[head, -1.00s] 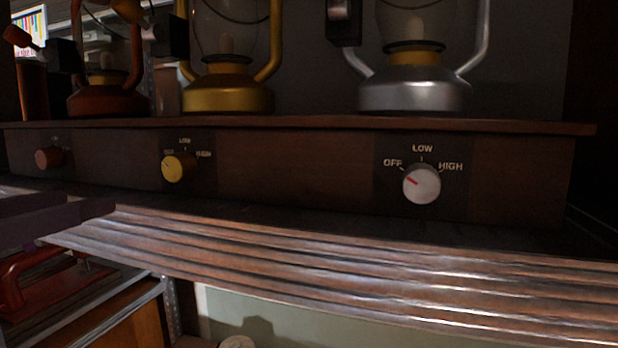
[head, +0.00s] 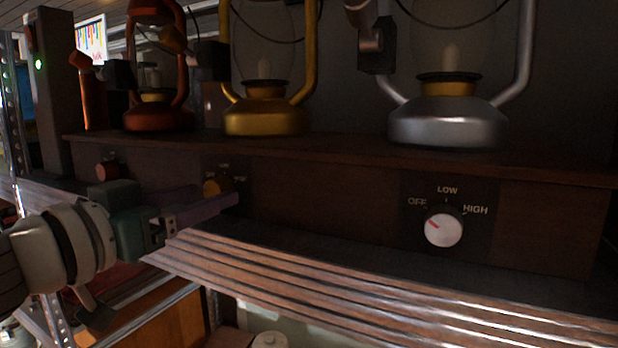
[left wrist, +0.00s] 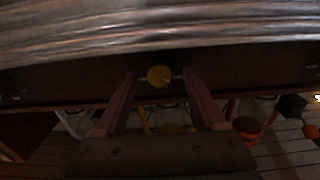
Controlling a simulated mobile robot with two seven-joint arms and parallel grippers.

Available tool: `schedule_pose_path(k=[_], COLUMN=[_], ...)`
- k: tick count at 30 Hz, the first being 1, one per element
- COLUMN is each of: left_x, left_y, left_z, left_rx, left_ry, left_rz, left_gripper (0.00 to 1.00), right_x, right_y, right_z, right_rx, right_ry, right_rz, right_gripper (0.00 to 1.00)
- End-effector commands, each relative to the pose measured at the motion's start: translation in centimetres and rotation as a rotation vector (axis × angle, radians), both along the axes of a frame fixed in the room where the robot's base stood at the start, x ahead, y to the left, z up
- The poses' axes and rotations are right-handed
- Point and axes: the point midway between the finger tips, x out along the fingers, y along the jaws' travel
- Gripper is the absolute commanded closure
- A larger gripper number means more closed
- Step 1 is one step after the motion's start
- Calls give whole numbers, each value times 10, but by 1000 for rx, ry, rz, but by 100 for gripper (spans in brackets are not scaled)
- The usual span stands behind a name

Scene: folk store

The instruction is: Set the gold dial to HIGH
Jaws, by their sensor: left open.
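The gold dial (head: 214,187) is on the front of the wooden lantern stand, below the gold lantern (head: 266,112). My left gripper (head: 221,194) reaches in from the left, its purple fingers open at the dial and partly covering it. In the left wrist view the gold dial (left wrist: 159,76) lies between the two spread fingertips (left wrist: 160,74), with a gap on each side. Its setting cannot be read clearly now. My right gripper is not in view.
A white dial (head: 443,230) with OFF, LOW and HIGH marks is to the right, under the silver lantern (head: 447,120). A red dial (head: 107,171) is to the left, under the red lantern (head: 158,112). A ridged ledge (head: 330,285) runs below the stand.

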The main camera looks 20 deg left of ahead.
Motion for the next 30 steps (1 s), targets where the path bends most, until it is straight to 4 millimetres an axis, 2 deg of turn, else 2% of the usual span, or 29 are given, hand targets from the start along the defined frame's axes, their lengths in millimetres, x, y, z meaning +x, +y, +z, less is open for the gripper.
schedule_pose_path(k=[4, 13, 30], left_x=[8, 9, 9], left_y=[-1, -1, -1], left_z=[1, 0, 0], left_rx=[0, 1, 1], left_ry=[0, 0, 0], left_rz=[0, -1, -1], left_gripper=[28, 28, 92], right_x=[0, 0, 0], right_y=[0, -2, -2], right_z=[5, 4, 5], right_rx=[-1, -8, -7], right_ry=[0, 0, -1], right_rz=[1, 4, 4], right_gripper=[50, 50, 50])
